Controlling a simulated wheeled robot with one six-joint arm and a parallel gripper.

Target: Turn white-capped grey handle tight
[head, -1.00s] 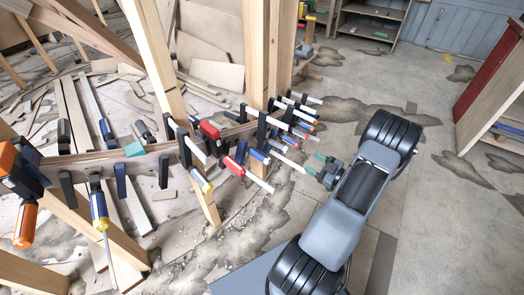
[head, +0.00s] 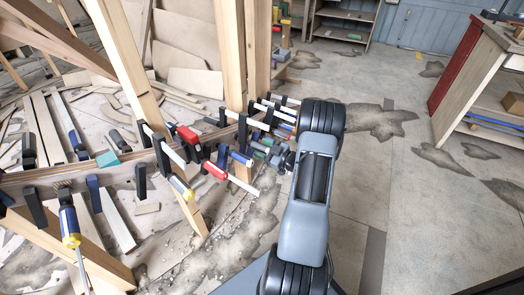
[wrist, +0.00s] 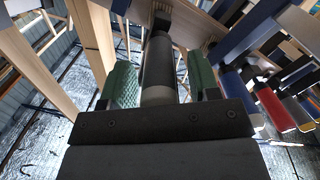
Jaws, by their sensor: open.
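A grey clamp handle (wrist: 158,65) with a pale band near its close end stands in the middle of the wrist view. My gripper (wrist: 161,80) is open, with one green-padded finger on each side of this handle. Narrow gaps show between the handle and both pads. The handle's close end is partly hidden behind the dark gripper body. In the head view my gripper (head: 269,149) is among the clamp handles on the curved wooden stringer (head: 92,168), and the grey handle is hard to make out there.
A blue handle (wrist: 234,86) and a red handle (wrist: 272,106) are close to the right finger in the wrist view. In the head view a red-handled clamp (head: 215,170) is left of my gripper, and upright wooden posts (head: 228,60) stand behind.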

